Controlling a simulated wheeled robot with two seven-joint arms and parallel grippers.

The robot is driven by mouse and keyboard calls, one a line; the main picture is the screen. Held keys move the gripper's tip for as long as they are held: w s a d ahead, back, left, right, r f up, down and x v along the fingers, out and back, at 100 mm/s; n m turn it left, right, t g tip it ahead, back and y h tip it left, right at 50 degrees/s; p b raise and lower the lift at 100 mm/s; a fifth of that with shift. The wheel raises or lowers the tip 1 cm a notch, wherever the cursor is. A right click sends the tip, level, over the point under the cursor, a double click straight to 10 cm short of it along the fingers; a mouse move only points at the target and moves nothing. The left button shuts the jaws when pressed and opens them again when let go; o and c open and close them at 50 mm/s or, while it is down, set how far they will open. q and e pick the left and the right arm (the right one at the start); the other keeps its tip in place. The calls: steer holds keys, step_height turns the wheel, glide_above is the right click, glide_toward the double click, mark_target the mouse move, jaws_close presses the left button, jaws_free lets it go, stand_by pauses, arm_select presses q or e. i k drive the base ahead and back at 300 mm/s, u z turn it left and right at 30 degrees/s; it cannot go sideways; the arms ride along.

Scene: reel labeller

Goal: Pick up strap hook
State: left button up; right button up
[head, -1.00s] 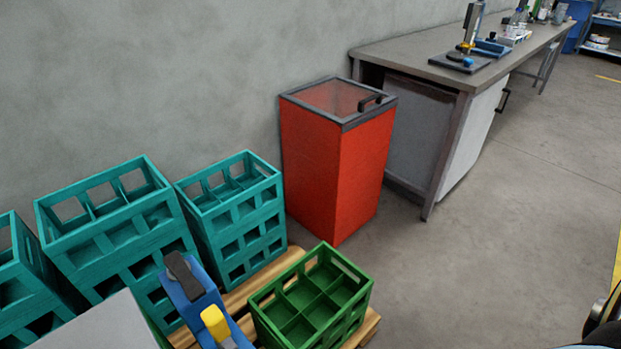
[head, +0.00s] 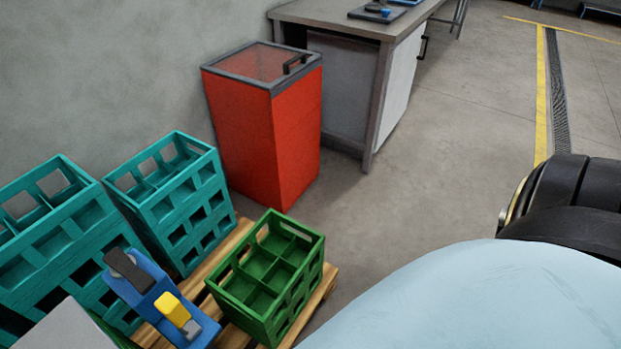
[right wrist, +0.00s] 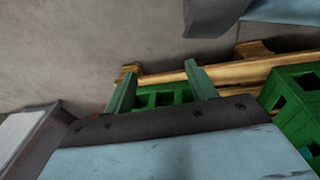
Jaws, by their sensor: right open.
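I cannot make out a strap hook for certain in either view. A blue tool-like object (head: 148,293) with a black top piece and a yellow lever (head: 172,308) stands by the pallet in the head view; I cannot tell whether it is or carries the hook. My right gripper (right wrist: 161,69) shows in the right wrist view with its two fingers apart and nothing between them. Beyond the fingers are a green crate (right wrist: 160,97) and the pallet's edge. My left gripper is not in view.
Teal crates (head: 190,222) and a green divided crate (head: 268,283) stand on a wooden pallet (head: 228,254). Behind is a red bin (head: 270,140) with a dark-framed lid, beside a grey workbench (head: 350,22). The floor (head: 440,150) to the right is clear.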

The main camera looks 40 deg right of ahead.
mark_target(168, 305)
steer(key=k, duration=0.5)
steer(key=z, duration=0.95)
steer(key=k, duration=1)
steer(key=u, duration=1.3)
steer(key=i, duration=0.5)
